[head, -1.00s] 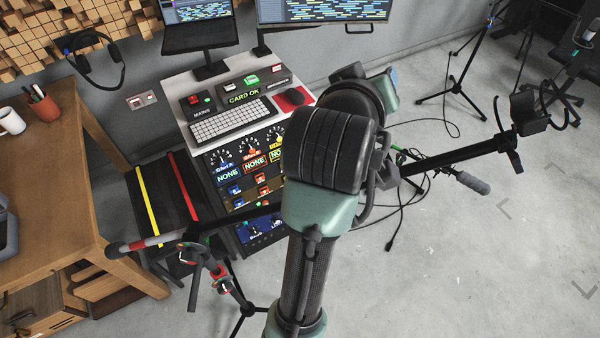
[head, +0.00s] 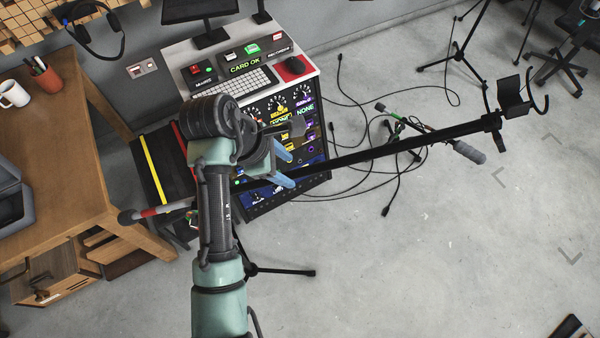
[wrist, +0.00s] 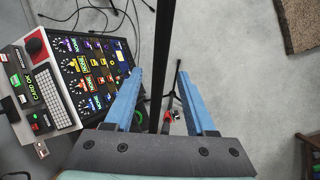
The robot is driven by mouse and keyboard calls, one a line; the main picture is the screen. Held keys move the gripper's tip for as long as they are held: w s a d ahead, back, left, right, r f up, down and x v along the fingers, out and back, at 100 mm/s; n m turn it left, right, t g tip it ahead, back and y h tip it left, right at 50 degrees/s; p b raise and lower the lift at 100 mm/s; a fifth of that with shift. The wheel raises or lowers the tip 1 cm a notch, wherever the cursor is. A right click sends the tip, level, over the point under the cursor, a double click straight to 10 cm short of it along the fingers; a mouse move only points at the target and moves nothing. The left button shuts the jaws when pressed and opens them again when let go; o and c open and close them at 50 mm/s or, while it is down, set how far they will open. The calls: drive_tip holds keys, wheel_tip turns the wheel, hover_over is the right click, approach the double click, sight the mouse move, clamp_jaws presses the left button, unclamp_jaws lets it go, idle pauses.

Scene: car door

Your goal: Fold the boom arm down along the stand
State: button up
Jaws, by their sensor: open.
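The boom arm (head: 400,146) is a long black bar, slanting up to the right from behind my arm. Its right end carries a dark bracket (head: 512,97); its left end has a dark tip and a red and grey section (head: 150,213). The stand's tripod leg (head: 290,272) shows on the floor below; my arm hides the pivot and most of the stand. My gripper (head: 289,167) is open, its blue fingers on either side of the bar in the head view. In the wrist view the bar (wrist: 162,55) runs between the fingers; I cannot tell whether they touch it.
The control console (head: 275,130) stands just behind my gripper. A wooden desk (head: 75,150) is at left. The floor at lower right is mostly clear.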

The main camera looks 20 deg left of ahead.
drive_tip(key=p+x, duration=0.1)
drive_tip(key=x, duration=0.7)
drive_tip(key=shift+w, duration=0.1)
clamp_jaws()
idle(1.2)
